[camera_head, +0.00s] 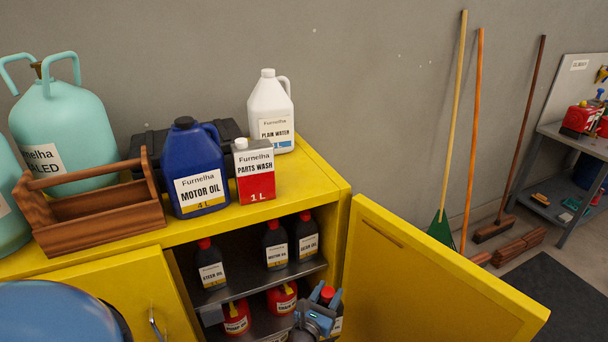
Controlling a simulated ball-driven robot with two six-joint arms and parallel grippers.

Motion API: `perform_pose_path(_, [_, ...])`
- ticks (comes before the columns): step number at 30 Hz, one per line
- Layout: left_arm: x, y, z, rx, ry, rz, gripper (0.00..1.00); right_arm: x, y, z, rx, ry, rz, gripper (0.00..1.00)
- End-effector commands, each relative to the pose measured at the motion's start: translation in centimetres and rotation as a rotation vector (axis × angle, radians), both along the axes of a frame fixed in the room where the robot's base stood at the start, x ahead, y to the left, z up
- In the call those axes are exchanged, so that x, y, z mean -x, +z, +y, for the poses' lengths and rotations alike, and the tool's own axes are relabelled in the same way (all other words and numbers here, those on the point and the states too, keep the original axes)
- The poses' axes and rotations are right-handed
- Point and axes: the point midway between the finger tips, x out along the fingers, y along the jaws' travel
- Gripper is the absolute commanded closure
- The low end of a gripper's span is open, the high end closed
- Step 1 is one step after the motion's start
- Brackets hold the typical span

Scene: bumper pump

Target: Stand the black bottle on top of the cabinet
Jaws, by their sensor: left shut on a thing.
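The yellow cabinet (318,178) stands open, with black bottles on its upper shelf: one marked steer oil (211,272) at the left, and one marked motor oil (276,250) beside another (306,245) at the right. My left gripper (327,295) is low in the cabinet opening, in front of the lower shelf. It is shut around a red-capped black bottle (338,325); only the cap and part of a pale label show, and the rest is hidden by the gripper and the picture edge. My right gripper is not in view.
On the cabinet top stand a wooden tool carrier (95,222), a blue motor oil jug (192,165), a parts wash can (254,170), a white jug (269,105) and a black case (150,143). Bare top shows at the right front. The open door (425,285) sticks out rightward. Red bottles (237,318) stand on the lower shelf.

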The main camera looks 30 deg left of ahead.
Motion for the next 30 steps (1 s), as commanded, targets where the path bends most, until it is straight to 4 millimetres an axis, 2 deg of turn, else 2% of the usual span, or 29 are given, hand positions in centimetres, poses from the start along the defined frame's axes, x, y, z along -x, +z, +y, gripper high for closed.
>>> perform_pose_path(1, [-0.1,1.2,0.0,0.0,0.001,-0.006,1.0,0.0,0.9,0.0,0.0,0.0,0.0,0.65])
perform_pose_path(9, [-0.1,3.6,0.0,0.0,0.001,-0.006,1.0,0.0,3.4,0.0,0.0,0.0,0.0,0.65])
perform_pose_path(16, [-0.1,6.9,0.0,0.0,0.001,-0.006,1.0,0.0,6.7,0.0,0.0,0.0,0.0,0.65])
perform_pose_path(18, [-0.1,5.9,0.0,0.003,0.0,-0.005,1.0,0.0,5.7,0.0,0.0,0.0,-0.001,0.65])
perform_pose_path(30, [-0.1,5.9,0.0,0.003,-0.001,-0.005,1.0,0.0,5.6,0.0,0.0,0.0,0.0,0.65])
